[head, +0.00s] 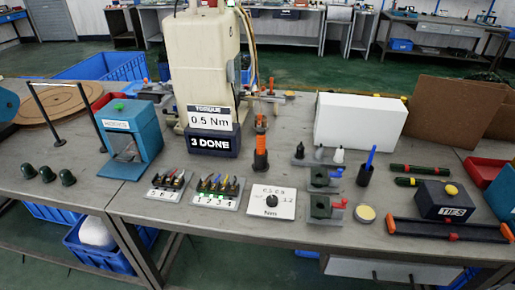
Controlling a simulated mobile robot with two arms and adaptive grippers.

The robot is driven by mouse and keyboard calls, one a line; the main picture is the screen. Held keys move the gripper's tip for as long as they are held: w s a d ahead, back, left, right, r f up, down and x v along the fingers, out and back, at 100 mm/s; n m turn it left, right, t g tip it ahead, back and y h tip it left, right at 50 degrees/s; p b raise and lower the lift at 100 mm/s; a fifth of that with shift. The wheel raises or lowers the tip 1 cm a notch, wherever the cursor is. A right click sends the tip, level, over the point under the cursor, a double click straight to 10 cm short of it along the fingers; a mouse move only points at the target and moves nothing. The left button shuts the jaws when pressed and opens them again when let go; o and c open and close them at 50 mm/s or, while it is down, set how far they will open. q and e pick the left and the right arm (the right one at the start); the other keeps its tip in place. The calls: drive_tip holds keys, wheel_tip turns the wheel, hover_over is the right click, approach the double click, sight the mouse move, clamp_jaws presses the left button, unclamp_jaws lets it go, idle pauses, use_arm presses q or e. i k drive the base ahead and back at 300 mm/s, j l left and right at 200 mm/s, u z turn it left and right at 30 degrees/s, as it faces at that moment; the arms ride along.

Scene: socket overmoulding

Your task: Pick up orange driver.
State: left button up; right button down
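The orange driver (260,153) stands upright on the workbench, just right of the torque unit's black display base. Neither of my grippers shows in the head view, so nothing is seen touching the driver.
A dial plate (272,201) lies in front of the driver, and terminal blocks (218,190) sit to its left. A cream machine (203,60) stands behind left. A white box (358,122) and small fixtures (322,178) are on the right.

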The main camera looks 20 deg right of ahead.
sight(261, 131)
drive_tip(key=i+l, duration=0.7)
drive_tip(key=l+z, duration=0.05)
drive_tip(key=l, duration=0.05)
